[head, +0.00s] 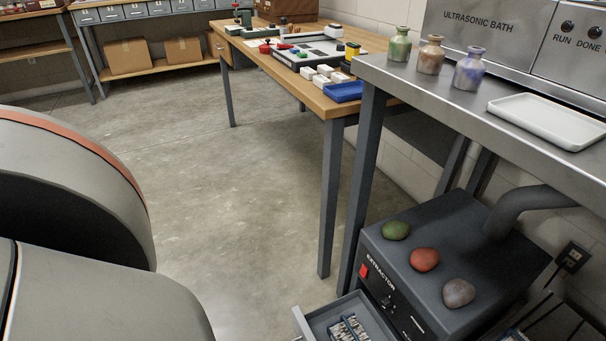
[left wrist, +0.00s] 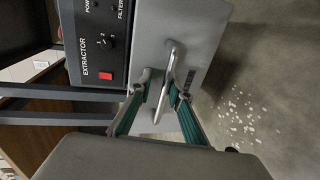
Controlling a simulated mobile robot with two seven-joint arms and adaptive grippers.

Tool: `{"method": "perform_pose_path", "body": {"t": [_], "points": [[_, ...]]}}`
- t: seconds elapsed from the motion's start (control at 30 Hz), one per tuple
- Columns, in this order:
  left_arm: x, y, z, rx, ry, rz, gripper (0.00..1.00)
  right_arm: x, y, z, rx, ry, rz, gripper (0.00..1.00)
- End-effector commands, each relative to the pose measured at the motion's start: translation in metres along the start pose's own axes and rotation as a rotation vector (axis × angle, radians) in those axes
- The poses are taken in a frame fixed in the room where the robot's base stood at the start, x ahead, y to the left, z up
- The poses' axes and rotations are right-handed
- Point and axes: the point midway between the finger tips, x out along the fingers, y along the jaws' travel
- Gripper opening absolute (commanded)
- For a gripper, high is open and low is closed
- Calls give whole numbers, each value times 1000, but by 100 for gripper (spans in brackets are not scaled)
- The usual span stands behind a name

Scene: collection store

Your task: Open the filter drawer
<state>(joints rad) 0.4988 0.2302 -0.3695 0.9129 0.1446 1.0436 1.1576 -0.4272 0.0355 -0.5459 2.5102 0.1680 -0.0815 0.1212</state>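The extractor (head: 400,290) is a dark grey box under the metal bench, with a red switch on its front. Its filter drawer (head: 310,323) stands pulled out at the bottom edge of the head view, and part of its inside shows from above. In the left wrist view the grey drawer front (left wrist: 205,50) carries a metal bar handle (left wrist: 170,58). My left gripper (left wrist: 162,88) has its teal fingers on both sides of this handle and appears closed on it. My left gripper is outside the head view. My right gripper is in neither view.
Green, red and grey stones (head: 424,260) lie on top of the extractor. Three small vases (head: 431,55) and a white tray (head: 550,121) stand on the metal bench (head: 450,90) above. A wooden table (head: 290,82) stands behind. The concrete floor (head: 220,170) at the left is clear.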

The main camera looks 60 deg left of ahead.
Motion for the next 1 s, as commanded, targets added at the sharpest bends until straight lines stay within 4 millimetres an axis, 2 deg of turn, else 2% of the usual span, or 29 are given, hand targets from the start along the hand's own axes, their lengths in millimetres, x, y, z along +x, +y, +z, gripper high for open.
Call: {"method": "perform_pose_path", "body": {"t": [0.17,0.27,0.4,0.5,0.63,0.67,0.7,0.73,0.77,0.8,0.83,1.0], "points": [[-3,23,0,-4,0,12,14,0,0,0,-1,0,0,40],[-5,36,0,-5,1,17,26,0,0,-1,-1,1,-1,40],[-8,54,-1,-5,2,19,52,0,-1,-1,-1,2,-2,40],[-10,67,-1,-2,0,19,66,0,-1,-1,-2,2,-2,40],[-13,82,-1,-1,1,20,80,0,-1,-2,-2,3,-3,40],[-14,84,-1,-2,1,19,81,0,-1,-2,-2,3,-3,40],[-14,88,-1,-2,2,20,74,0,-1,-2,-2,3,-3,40],[-14,90,-1,-2,1,20,62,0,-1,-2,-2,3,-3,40],[-14,91,0,-2,1,18,48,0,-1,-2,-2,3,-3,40],[-15,92,0,-1,0,17,29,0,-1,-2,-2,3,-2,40],[-15,92,0,-1,0,16,14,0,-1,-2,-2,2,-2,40],[-17,92,0,-1,-1,10,14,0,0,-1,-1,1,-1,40]]}}
